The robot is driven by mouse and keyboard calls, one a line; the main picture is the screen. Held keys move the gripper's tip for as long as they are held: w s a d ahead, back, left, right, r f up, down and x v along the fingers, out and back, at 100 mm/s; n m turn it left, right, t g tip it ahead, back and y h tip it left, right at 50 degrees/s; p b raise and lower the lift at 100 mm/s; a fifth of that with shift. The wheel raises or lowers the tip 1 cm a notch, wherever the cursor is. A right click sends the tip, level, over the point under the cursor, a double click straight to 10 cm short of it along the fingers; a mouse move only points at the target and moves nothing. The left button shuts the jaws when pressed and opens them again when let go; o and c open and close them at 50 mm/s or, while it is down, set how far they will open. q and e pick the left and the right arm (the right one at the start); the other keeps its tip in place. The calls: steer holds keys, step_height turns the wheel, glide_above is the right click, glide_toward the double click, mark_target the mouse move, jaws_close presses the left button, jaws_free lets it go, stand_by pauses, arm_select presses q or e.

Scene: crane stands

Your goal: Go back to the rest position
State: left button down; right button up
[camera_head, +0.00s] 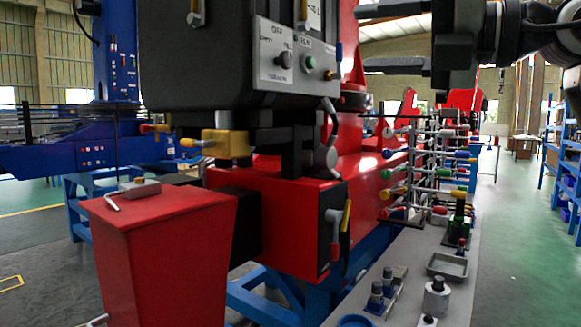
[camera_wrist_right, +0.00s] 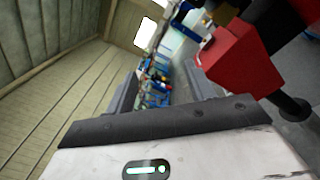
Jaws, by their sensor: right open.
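My right gripper (camera_head: 366,38) is at the upper right of the head view, pointing left. Its two dark fingers are apart, with nothing seen between them. It shows high, in front of the rack of colored-handled tools and beside the dark control box (camera_head: 225,65). In the right wrist view the two grey fingers (camera_wrist_right: 160,88) stand apart at either side of the distant blue shelving. My left gripper does not show in either view.
A red machine body (camera_head: 280,215) and red bin (camera_head: 165,250) fill the middle and left. A grey bench (camera_head: 400,270) holds a tool rack (camera_head: 428,165), a small tray (camera_head: 447,266) and metal parts. Blue shelves (camera_head: 570,160) stand far right; the green floor (camera_head: 510,250) is clear.

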steer(key=w+a+f+m+g+y, duration=0.1)
steer(key=w+a+f+g+y, duration=0.15)
steer(key=f, duration=0.45)
steer(key=w+a+f+m+g+y, duration=0.1)
steer(key=a+f+m+y, duration=0.15)
steer(key=f, duration=0.45)
steer(key=d+f+m+t+h, duration=0.3)
steer(key=f+m+t+h, duration=0.3)
steer(key=f+m, duration=0.55)
steer(key=d+f+m+t+h, duration=0.3)
steer(key=f+m+t+h, duration=0.1)
steer(key=f+m+t, duration=0.65)
steer(key=s+d+f+m+g+h, duration=0.1)
steer(key=s+f+m+g+h, duration=0.25)
steer(key=f, duration=0.55)
steer(key=s+d+f+m+g+h, duration=0.1)
steer(key=s+f+m+g+h, duration=0.3)
steer(key=f, duration=0.6)
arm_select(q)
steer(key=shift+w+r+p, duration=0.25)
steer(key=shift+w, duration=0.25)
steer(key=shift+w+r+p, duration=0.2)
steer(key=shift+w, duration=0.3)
arm_select(e)
steer(key=s+f+m+g, duration=0.3)
steer(key=s+f+g, duration=0.1)
steer(key=s+f, duration=0.7)
steer(key=shift+s+f, duration=0.2)
steer(key=shift+s, duration=0.3)
